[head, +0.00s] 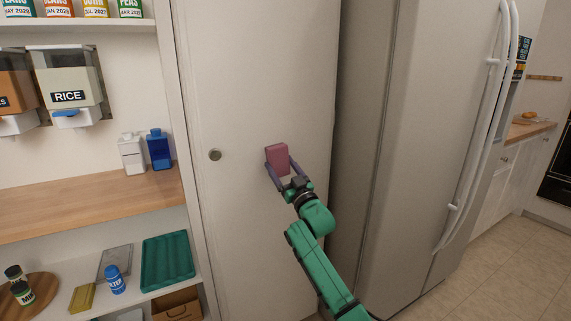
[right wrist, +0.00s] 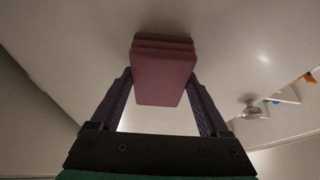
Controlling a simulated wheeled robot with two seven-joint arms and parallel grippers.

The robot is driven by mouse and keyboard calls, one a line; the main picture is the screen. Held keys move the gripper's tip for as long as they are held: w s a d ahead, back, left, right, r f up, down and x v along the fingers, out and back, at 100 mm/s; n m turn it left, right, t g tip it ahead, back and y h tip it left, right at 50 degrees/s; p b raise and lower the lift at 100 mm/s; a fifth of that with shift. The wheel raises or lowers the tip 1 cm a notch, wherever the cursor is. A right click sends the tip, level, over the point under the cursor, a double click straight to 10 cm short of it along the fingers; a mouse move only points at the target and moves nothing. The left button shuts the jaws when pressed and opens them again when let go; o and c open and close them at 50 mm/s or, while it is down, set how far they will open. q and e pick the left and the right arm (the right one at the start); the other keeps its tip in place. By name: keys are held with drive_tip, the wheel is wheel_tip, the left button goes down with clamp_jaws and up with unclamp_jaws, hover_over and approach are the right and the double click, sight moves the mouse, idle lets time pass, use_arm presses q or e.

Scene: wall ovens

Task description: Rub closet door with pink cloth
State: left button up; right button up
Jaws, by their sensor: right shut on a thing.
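The pink cloth (head: 278,158) is a folded, block-like pad in front of the white closet door (head: 252,70). My right gripper (head: 280,169) is shut on the cloth, with one finger on each side. In the right wrist view the cloth (right wrist: 163,75) sits between the two fingers, its far end at or very near the pale door surface. I cannot tell whether it touches. My left gripper is in neither view.
A white fridge (head: 420,130) with long handles stands right of the door. Open shelves on the left hold a rice dispenser (head: 68,97), a blue bottle (head: 158,149), a white bottle (head: 132,153) and a green tray (head: 167,261). The door surface around the cloth is clear.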

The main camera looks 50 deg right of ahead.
drive_tip(key=shift+w+a, duration=0.2)
drive_tip(key=shift+a, duration=0.3)
drive_tip(key=shift+w+a, duration=0.15)
drive_tip(key=shift+a, duration=0.3)
drive_tip(key=shift+w+a+p, duration=0.25)
drive_tip(key=shift+a+p, duration=0.05)
drive_tip(key=shift+a, duration=0.4)
drive_tip(key=shift+w+a+p, duration=0.25)
drive_tip(key=shift+a+p, duration=0.05)
drive_tip(key=shift+a, duration=0.4)
drive_tip(key=shift+w+a+p, duration=0.25)
drive_tip(key=shift+a+p, duration=0.05)
drive_tip(key=shift+a, duration=0.4)
drive_tip(key=shift+w+a, duration=0.2)
drive_tip(key=shift+a, duration=0.45)
drive_tip(key=shift+w+a, duration=0.2)
drive_tip(key=shift+a, duration=0.45)
drive_tip(key=shift+d, duration=0.1)
drive_tip(key=shift+s+p, duration=0.15)
drive_tip(key=shift+p, duration=0.25)
drive_tip(key=s+p, duration=0.1)
drive_tip(key=s+a+p, duration=0.1)
drive_tip(key=s, duration=0.1)
drive_tip(key=s+a+p, duration=0.1)
drive_tip(key=s, duration=0.1)
drive_tip(key=shift+s, duration=0.25)
